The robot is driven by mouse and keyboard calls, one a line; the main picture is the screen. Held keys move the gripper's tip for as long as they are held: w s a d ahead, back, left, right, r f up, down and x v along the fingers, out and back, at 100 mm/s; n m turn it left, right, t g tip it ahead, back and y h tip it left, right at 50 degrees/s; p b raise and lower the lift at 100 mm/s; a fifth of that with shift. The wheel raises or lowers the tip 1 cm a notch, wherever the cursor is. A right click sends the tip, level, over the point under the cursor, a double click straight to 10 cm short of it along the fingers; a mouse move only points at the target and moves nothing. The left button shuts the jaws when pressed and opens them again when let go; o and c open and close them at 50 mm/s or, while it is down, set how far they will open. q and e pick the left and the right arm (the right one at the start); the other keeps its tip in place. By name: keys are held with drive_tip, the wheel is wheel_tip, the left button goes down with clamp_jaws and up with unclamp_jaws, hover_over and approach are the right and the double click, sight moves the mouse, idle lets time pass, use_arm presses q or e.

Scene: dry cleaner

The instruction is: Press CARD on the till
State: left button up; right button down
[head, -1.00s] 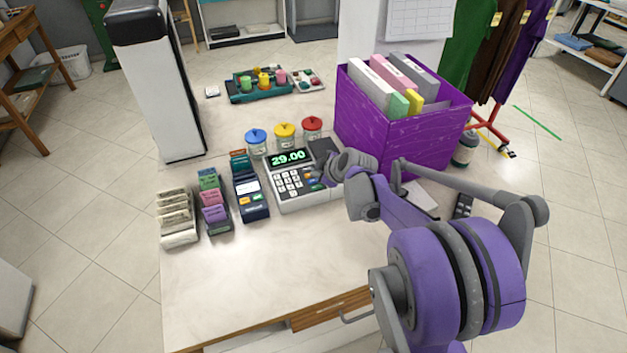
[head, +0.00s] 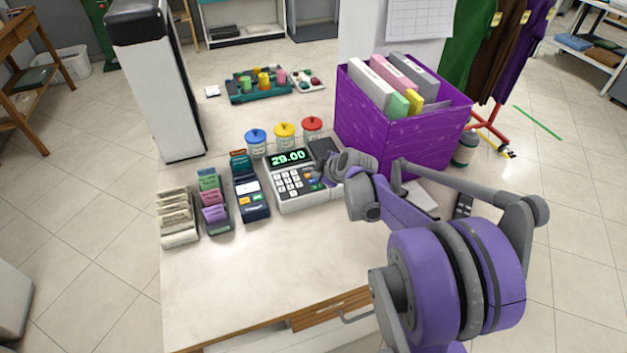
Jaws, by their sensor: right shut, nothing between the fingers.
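The till (head: 289,190) stands on the counter, a light grey machine with white number keys and a few coloured keys at its right. Its display (head: 289,157) reads 29.00 in green. My right gripper (head: 318,179) is shut and empty. Its fingertips are at the right side of the till's keypad, over or beside the coloured keys. The gripper hides part of that side, and I cannot read the key labels or tell whether a fingertip touches a key. My left gripper is not in view.
A card terminal (head: 250,196) and ticket racks (head: 213,201) stand left of the till. Jars with coloured lids (head: 284,136) are behind it. A purple box (head: 400,135) of folders stands close behind my right arm. The counter front (head: 260,270) is clear.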

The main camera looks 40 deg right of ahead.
drive_tip(key=shift+f, duration=0.1)
drive_tip(key=shift+f, duration=0.35)
drive_tip(key=shift+f+b, duration=0.35)
drive_tip(key=shift+b, duration=0.1)
idle(0.5)
drive_tip(key=shift+r, duration=0.1)
drive_tip(key=shift+r+p, duration=0.65)
drive_tip(key=shift+r, duration=0.05)
drive_tip(key=shift+r+p, duration=1.95)
drive_tip(key=shift+r, duration=0.6)
